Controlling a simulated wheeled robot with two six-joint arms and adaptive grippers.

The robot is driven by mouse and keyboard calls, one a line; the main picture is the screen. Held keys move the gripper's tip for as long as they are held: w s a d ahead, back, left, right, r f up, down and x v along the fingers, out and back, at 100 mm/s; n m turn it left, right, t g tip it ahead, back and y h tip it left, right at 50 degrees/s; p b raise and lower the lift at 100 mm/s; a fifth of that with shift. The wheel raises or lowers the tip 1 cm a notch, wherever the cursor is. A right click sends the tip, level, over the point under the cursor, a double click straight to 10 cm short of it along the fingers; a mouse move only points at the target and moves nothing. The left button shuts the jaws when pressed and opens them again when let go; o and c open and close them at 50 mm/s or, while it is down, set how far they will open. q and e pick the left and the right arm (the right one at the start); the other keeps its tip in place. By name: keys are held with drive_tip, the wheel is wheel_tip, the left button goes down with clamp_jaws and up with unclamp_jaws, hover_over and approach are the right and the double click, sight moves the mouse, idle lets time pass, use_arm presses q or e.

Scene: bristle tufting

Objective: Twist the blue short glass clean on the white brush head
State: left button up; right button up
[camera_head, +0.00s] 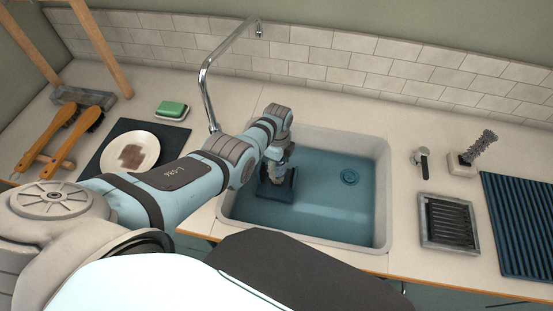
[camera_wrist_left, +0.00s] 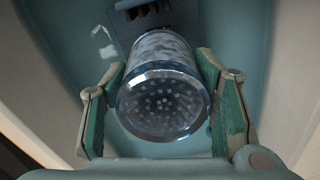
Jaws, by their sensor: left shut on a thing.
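My left gripper (camera_head: 277,163) reaches down into the sink (camera_head: 385,195). In the left wrist view, its green-padded fingers (camera_wrist_left: 162,112) are shut on the blue short glass (camera_wrist_left: 158,126), one on each side. The glass is clear blue, with its round end facing the camera. White bristle tips of the brush head (camera_wrist_left: 161,98) show through that end, and pale bristles show through the side, so the glass appears to sit over the brush head. A dark blue base (camera_head: 270,191) stands under the gripper in the sink. My right gripper is out of view.
A curved faucet (camera_head: 206,88) rises behind the sink's left side. A plate with a brown stain (camera_head: 142,151), a green sponge (camera_head: 172,109) and wooden-handled brushes (camera_head: 60,118) lie left. A grey tray (camera_head: 448,222) and ribbed blue mat (camera_head: 520,215) lie right. The sink's right half is clear.

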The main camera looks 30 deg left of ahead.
use_arm(q)
drive_tip(key=n, duration=0.2)
drive_tip(key=shift+n, duration=0.3)
drive_tip(key=shift+r, duration=0.1)
wheel_tip(320, 180, up, 5)
drive_tip(key=p, duration=0.5)
drive_tip(key=shift+w+r+p, duration=0.1)
drive_tip(key=shift+p, duration=0.2)
drive_tip(key=shift+w+r+b, duration=0.1)
drive_tip(key=shift+r+b, duration=0.05)
drive_tip(key=shift+b, duration=0.15)
drive_tip(key=shift+r+b, duration=0.45)
drive_tip(key=shift+b, duration=0.15)
wheel_tip(320, 180, up, 4)
drive_tip(key=shift+f+p, duration=0.25)
drive_tip(key=shift+p, duration=0.6)
drive_tip(key=shift+d, duration=0.1)
